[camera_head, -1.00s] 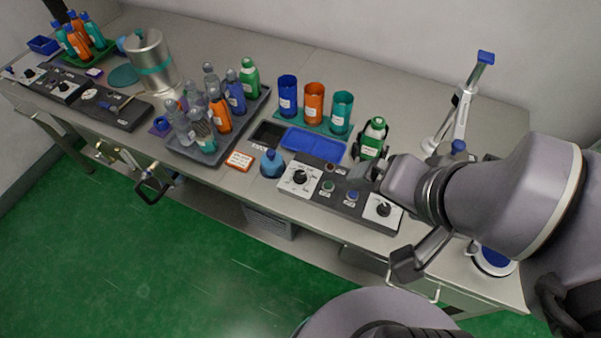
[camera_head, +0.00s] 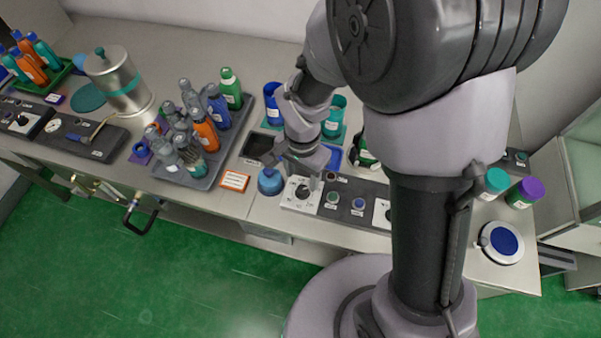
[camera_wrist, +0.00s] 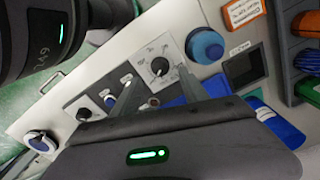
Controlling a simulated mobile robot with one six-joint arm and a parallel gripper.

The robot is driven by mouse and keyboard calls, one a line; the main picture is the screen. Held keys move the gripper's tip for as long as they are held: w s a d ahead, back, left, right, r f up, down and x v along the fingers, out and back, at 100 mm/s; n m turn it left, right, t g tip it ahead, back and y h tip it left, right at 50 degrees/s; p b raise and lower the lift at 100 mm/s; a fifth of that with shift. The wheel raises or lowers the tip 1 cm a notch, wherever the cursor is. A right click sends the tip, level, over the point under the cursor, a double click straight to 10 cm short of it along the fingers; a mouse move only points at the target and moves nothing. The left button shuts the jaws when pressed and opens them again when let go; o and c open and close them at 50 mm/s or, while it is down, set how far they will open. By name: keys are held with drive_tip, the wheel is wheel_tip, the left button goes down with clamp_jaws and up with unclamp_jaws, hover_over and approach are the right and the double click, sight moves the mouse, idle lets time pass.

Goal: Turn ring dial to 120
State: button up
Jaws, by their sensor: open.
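A control panel (camera_head: 342,209) lies at the table's front edge, with a black knob on a white plate at each end. The left dial (camera_head: 303,191) is just below my gripper (camera_head: 301,176) in the head view. In the wrist view this dial (camera_wrist: 160,66) shows between and a little beyond the two open fingers of my gripper (camera_wrist: 157,88); no contact is visible. The right dial (camera_head: 388,213) is partly hidden by my arm and also shows in the wrist view (camera_wrist: 84,114). Panel labels and dial readings are too small to read, so I cannot tell which is the ring dial.
A blue round-topped bottle (camera_head: 270,182) stands close left of the left dial. Small buttons (camera_head: 358,203) sit between the dials. A grey tray (camera_head: 207,176) of bottles is farther left. Cups and a blue tray (camera_head: 333,158) are behind my gripper.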

sight(302, 190)
wheel_tip(302, 190, down, 6)
drive_tip(key=shift+f+b, duration=0.2)
drive_tip(key=shift+b, duration=0.7)
clamp_jaws()
